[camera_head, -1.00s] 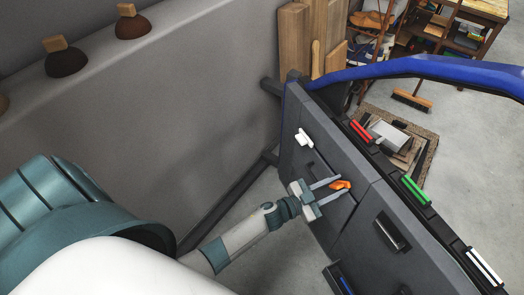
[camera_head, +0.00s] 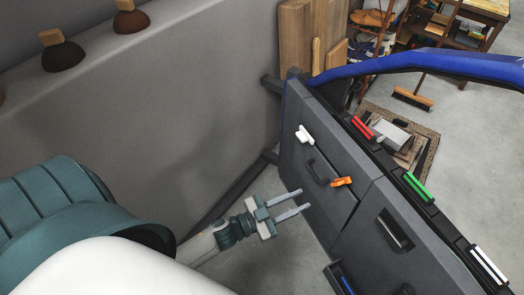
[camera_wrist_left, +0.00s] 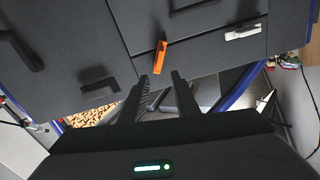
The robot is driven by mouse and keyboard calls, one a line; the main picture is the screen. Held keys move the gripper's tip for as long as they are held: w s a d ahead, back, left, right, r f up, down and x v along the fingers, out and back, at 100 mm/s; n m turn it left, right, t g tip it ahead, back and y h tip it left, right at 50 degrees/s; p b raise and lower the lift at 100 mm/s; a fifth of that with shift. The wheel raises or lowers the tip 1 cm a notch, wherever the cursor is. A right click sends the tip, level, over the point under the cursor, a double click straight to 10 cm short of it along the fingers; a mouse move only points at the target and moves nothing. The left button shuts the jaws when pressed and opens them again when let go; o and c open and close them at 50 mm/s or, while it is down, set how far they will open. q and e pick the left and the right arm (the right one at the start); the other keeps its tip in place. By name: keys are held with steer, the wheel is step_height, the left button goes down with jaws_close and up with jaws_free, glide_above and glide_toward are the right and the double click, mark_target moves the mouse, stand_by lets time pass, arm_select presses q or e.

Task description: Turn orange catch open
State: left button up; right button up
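In the left wrist view the orange catch (camera_wrist_left: 160,57) stands out from the panel, just beyond the fingertips. My left gripper (camera_head: 296,202) is open, its two fingers parallel with a gap between them. It is empty and apart from the catch, below and left of it in the head view. In the left wrist view the fingers of my left gripper (camera_wrist_left: 164,80) point toward the panel below the catch. My right gripper is not in view.
A white catch (camera_head: 304,135) is on the same panel, also seen in the left wrist view (camera_wrist_left: 242,32). Red (camera_head: 362,128), green (camera_head: 417,188) and white (camera_head: 486,266) pieces line the door's top edge. A grey wall (camera_head: 180,110) is at left.

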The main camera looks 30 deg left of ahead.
arm_select(q)
steer(key=s+a+f+n+g+y+b, duration=0.1)
steer(key=a+f+n+y, duration=0.1)
steer(key=a+f, duration=0.3)
steer(key=s+a+f+n+g+y, duration=0.1)
steer(key=a+f+n+y, duration=0.2)
steer(key=f, duration=1.1)
steer(key=shift+s+a+g+y+b, duration=0.15)
steer(key=shift+a+g+y+b, duration=0.35)
steer(key=shift+a, duration=0.9)
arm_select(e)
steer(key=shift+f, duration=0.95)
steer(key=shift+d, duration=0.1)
